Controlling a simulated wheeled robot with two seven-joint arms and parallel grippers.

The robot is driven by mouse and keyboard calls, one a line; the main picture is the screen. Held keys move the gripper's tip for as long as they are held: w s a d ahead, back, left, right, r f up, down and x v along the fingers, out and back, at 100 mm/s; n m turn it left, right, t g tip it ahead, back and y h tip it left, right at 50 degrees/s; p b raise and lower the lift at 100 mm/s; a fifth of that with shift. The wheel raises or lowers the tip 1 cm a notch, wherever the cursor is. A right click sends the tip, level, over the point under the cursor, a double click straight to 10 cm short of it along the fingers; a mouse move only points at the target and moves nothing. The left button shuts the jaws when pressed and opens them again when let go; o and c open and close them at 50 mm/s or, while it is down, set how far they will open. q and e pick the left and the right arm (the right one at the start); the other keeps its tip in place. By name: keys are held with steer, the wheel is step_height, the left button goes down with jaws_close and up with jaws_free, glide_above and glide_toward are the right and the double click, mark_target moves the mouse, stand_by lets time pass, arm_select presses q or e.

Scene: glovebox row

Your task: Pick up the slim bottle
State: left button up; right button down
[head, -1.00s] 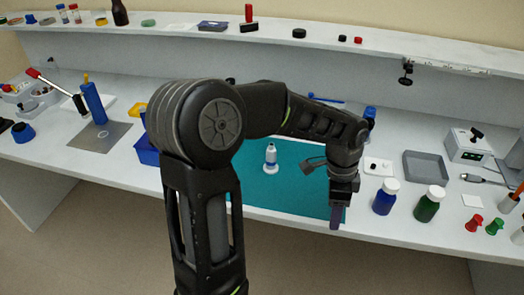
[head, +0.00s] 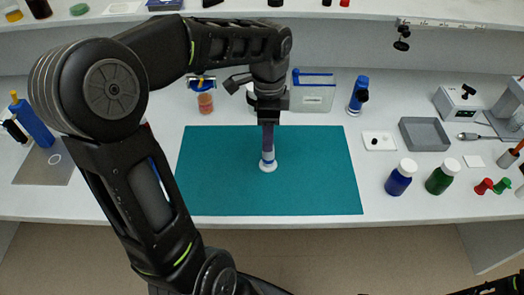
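The slim bottle (head: 268,163) is small and white with a blue band, and stands upright on the teal mat (head: 315,180). Its upper part is hidden by my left gripper (head: 268,145), which points down right at the bottle. The fingers overlap in this view, so I cannot tell whether they are open or closed on it. The bottle's base appears to be on the mat. My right gripper is not seen.
Behind the mat stand a clear blue-rimmed bin (head: 314,92) and an orange-filled jar (head: 205,103). A grey tray (head: 425,134), blue bottle (head: 400,178) and green bottle (head: 442,178) stand at the right. The mat around the slim bottle is clear.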

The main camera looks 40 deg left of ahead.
mark_target(268, 154)
arm_select(q)
steer(key=shift+f, duration=1.3)
steer(key=shift+w+d+f+p, duration=0.1)
steer(key=shift+f+p, duration=0.5)
steer(key=shift+f, duration=2.05)
jaws_close()
